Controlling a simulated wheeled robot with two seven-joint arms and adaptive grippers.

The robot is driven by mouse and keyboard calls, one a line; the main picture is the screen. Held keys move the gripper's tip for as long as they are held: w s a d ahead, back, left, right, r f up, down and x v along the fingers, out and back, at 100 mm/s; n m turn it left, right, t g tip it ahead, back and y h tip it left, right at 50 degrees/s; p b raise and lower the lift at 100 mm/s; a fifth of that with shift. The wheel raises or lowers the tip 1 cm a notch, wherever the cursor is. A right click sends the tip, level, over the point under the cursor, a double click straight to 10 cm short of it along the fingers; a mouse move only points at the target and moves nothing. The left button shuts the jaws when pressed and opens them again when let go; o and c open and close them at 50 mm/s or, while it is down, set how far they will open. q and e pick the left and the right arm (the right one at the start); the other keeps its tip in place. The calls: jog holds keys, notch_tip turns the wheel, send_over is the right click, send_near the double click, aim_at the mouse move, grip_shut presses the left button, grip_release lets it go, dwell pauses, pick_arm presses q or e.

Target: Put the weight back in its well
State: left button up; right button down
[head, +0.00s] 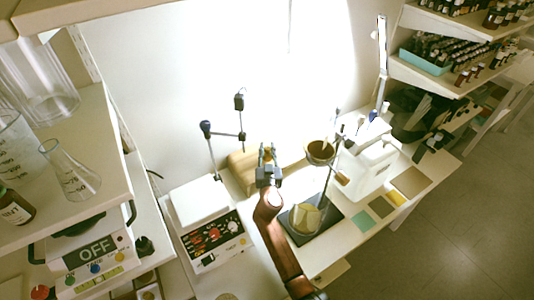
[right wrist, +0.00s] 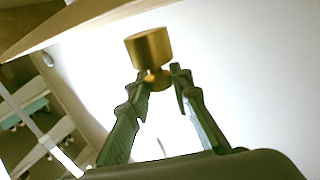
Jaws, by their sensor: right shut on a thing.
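A brass weight (right wrist: 149,48) with a narrow neck shows in the right wrist view. My right gripper (right wrist: 160,78) is shut on the neck, with the wide body beyond the fingertips. In the head view my right gripper (head: 268,153) is in front of a tan wooden block (head: 240,168), overlapping its right part. The weight is hard to make out there. I see no well clearly; whether the block has one is hidden or too small to tell. My left gripper is not in view.
A white hotplate-like device (head: 202,203) stands left of my right arm. A shelf with glassware, including a flask (head: 70,172), is at left.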

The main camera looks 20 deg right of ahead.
jog(key=shift+f, duration=0.9)
jog(key=c, duration=2.2)
grip_release()
jog(key=shift+f+b, duration=0.15)
jog(key=shift+b, duration=0.15)
jog(key=o, duration=0.5)
jog(key=shift+c, duration=0.2)
